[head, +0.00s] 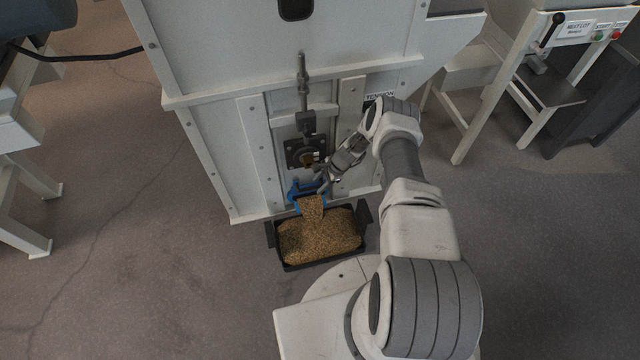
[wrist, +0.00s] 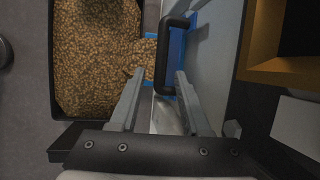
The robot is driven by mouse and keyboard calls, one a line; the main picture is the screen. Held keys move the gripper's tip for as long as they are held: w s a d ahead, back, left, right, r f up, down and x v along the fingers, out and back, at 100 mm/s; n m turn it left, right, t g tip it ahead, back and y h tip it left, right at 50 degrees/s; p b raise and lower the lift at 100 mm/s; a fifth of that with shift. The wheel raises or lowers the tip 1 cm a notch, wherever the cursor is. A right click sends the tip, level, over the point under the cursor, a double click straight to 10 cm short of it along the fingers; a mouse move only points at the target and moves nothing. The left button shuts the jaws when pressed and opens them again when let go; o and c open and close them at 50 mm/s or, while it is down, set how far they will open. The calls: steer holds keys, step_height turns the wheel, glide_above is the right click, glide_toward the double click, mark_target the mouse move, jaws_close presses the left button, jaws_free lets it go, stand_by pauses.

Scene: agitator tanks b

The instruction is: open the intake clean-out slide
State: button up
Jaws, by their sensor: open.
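The clean-out slide is a blue part (head: 299,189) low on the front of the pale cabinet. In the wrist view a black bar handle (wrist: 163,60) stands in front of the blue plate (wrist: 178,47). My gripper (head: 324,180) is beside the blue part in the head view. In the wrist view my open gripper (wrist: 162,75) has its two fingers on either side of the handle's near end. I cannot tell whether a finger touches it. Grain (head: 312,207) spills from the blue opening. My arm and gripper partly hide the slide in the head view.
A black tray (head: 287,264) heaped with grain stands on the floor under the opening. A vertical rod with a clamp (head: 304,95) is above, beside a TENSION label (head: 379,96). A pale stand with a lever is at the right.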

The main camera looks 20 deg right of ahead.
jaws_close()
stand_by(1.4)
